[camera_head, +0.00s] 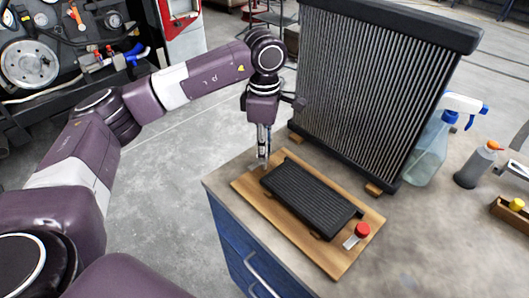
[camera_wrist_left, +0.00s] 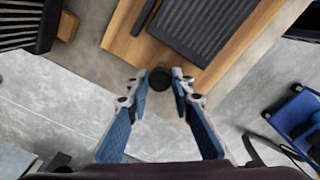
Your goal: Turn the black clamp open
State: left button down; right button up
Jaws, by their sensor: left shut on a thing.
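The black clamp (camera_wrist_left: 160,79) shows in the left wrist view as a small round black knob at the edge of the wooden board. My left gripper (camera_wrist_left: 160,87) has one fingertip on each side of it and is shut on it. In the head view, my left gripper (camera_head: 263,160) points down at the board's far left corner, and the clamp cannot be made out there. Which way the clamp is turned cannot be told. My right gripper is in neither view.
A wooden board (camera_head: 246,185) on the bench bears a black ribbed core (camera_head: 308,197) and a red-capped piece (camera_head: 362,231). A tall radiator (camera_head: 375,95) stands close behind on wooden blocks. A spray bottle (camera_head: 430,150) and grey bottle (camera_head: 475,167) stand right. The bench front is clear.

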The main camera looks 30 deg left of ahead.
pick_arm(q)
jog(key=shift+w+r+m, duration=0.1)
jog(key=shift+m, duration=0.3)
jog(key=c, duration=1.7)
grip_release()
notch_tip(320, 180, up, 12)
